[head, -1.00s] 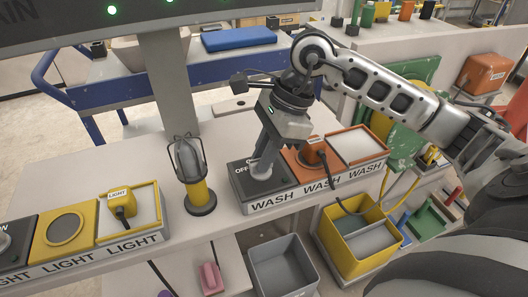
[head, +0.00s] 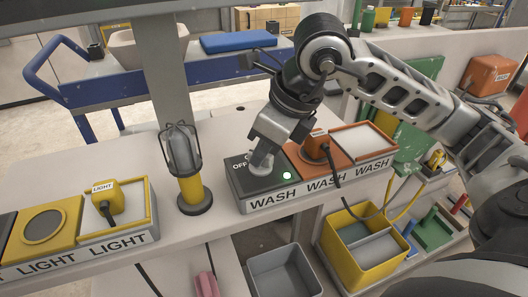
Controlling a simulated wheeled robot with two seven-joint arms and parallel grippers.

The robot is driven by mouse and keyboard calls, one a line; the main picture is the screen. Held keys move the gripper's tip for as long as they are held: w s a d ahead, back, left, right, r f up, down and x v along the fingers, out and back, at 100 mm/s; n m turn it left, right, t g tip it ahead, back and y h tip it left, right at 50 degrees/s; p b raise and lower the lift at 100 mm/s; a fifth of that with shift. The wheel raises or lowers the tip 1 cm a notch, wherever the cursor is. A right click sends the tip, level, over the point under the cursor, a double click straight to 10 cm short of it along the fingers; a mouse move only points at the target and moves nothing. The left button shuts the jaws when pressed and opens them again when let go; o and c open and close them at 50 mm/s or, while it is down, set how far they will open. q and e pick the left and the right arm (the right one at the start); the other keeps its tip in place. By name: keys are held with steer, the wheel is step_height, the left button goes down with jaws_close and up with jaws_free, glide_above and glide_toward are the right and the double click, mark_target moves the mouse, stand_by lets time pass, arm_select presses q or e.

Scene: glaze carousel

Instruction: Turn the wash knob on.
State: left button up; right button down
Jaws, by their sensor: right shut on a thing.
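The wash knob (head: 261,169) is a pale grey round knob on a dark square panel (head: 241,184), with OFF lettering partly visible beside it. The panel sits at the left end of the strip marked WASH. A small green lamp (head: 287,175) glows on the panel, right of the knob. My right gripper (head: 262,160) reaches down from above and is shut on the knob, covering its top and part of the lettering. The knob's exact pointing direction is hidden by the fingers. My left gripper is not in view.
Right of the knob are an orange panel with a corded orange plug (head: 316,146) and an orange-rimmed pale tray (head: 392,153). A caged yellow lamp (head: 190,190) stands to the left. The LIGHT row (head: 79,252) is farther left. A yellow bin (head: 335,250) and grey bin (head: 262,272) sit below.

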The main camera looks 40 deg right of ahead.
arm_select(q)
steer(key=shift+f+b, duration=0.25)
steer(key=shift+b, duration=0.05)
arm_select(e)
steer(key=shift+a+m+h, duration=0.1)
steer(key=shift+m+h, duration=0.3)
steer(key=shift+m, duration=0.8)
steer(key=c, duration=1.5)
jaws_free()
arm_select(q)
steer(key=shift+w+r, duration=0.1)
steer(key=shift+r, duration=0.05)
arm_select(e)
steer(key=shift+o, duration=0.6)
steer(key=shift+r, duration=0.1)
arm_select(q)
steer(key=p, duration=0.3)
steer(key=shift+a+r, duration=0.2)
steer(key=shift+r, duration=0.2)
arm_select(e)
steer(key=v, duration=1.6)
steer(key=shift+s, duration=0.25)
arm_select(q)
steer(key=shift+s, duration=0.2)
arm_select(e)
steer(key=shift+a, duration=0.1)
